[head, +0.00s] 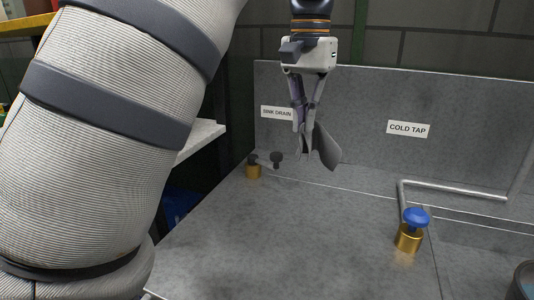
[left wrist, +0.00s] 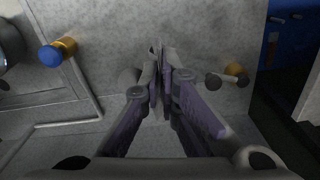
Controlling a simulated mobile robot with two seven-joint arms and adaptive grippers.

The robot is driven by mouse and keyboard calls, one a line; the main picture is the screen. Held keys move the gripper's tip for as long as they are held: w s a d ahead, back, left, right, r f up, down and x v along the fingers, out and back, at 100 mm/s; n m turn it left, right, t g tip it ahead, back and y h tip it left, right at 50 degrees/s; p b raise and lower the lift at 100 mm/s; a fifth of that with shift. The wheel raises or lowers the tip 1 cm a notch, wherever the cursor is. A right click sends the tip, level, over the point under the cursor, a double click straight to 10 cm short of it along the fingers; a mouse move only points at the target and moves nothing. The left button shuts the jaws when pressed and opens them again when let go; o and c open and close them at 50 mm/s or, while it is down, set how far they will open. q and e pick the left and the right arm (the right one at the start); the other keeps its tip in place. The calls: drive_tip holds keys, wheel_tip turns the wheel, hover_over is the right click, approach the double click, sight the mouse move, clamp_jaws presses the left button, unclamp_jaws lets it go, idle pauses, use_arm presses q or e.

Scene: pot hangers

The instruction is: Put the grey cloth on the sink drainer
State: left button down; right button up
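The grey cloth (head: 325,148) hangs from the fingertips of my left gripper (head: 304,138) in the head view. It is a smooth, dark, folded piece, held above the grey drainer surface (head: 270,235) near the back wall panel. In the left wrist view, the fingers of the left gripper (left wrist: 163,78) are close together with a narrow grey strip of the cloth (left wrist: 158,62) between them. The gap between cloth and surface is hard to judge. My right gripper is not in view.
A brass tap with a blue knob (head: 415,220) and a bent pipe (head: 455,190) stand at right. A brass fitting with a dark knob (head: 253,168) stands at the back left. A dark round vessel (head: 523,282) shows at the lower right. The front drainer surface is clear.

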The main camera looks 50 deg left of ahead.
use_arm(q)
drive_tip(key=s+d+f, duration=0.1)
drive_tip(key=s+f, duration=0.2)
drive_tip(key=s, duration=0.4)
drive_tip(key=s+d+f, duration=0.1)
drive_tip(key=s+f, duration=0.3)
drive_tip(key=s, duration=0.3)
drive_tip(key=shift+s, duration=0.25)
drive_tip(key=w+a+f+n, duration=0.1)
drive_tip(key=w+a+n, duration=0.6)
drive_tip(key=n, duration=0.8)
drive_tip(key=s+d+f, duration=0.3)
drive_tip(key=d, duration=0.1)
drive_tip(key=s+d+f, duration=0.3)
drive_tip(key=s+f, duration=0.1)
drive_tip(key=s+d+f, duration=0.3)
drive_tip(key=d+f, duration=0.1)
drive_tip(key=shift+s+d+f, duration=0.15)
drive_tip(key=shift+d, duration=0.15)
